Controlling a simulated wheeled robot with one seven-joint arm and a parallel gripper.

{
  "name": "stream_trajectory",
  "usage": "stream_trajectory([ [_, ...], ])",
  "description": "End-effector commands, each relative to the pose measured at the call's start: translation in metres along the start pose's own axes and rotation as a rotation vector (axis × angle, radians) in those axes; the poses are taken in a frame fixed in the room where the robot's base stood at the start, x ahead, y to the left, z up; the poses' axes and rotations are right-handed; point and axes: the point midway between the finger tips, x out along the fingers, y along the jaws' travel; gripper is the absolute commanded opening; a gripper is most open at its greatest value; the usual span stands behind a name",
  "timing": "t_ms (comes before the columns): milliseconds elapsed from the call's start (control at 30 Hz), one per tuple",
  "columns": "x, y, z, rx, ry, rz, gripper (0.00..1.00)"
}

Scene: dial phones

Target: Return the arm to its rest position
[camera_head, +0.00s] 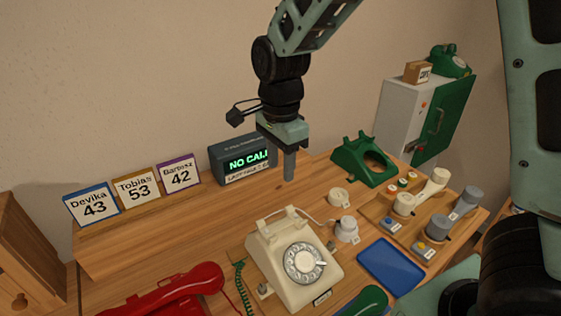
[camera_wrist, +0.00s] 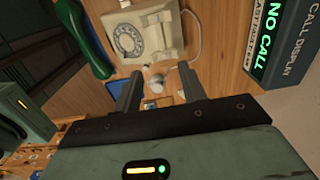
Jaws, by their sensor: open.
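My gripper (camera_head: 285,165) hangs above the back of the wooden desk, in front of the call display (camera_head: 243,160), which reads "NO CALL". In the wrist view my gripper (camera_wrist: 160,92) shows its two fingers apart with nothing held between them. The cream rotary phone (camera_head: 292,258) stands on the desk below and in front of the gripper; it also shows in the wrist view (camera_wrist: 148,40). My arm reaches down from the top of the head view.
A red handset (camera_head: 170,290) lies front left. A green phone body (camera_head: 365,162), a blue tray (camera_head: 391,266) and a board (camera_head: 410,215) with several knobs stand right. Name cards (camera_head: 135,190) stand back left. A cabinet (camera_head: 425,115) bears another green phone (camera_head: 450,62).

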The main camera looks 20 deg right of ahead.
Motion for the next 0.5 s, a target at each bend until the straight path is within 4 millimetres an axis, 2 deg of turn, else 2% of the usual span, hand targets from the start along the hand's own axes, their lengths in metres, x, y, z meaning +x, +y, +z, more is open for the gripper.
stream_trajectory([
  [400, 0.0, 0.001, 0.001, -0.008, -0.001, 0.0, 0.41],
  [500, -0.002, 0.011, 0.011, -0.116, -0.018, 0.0, 0.41],
])
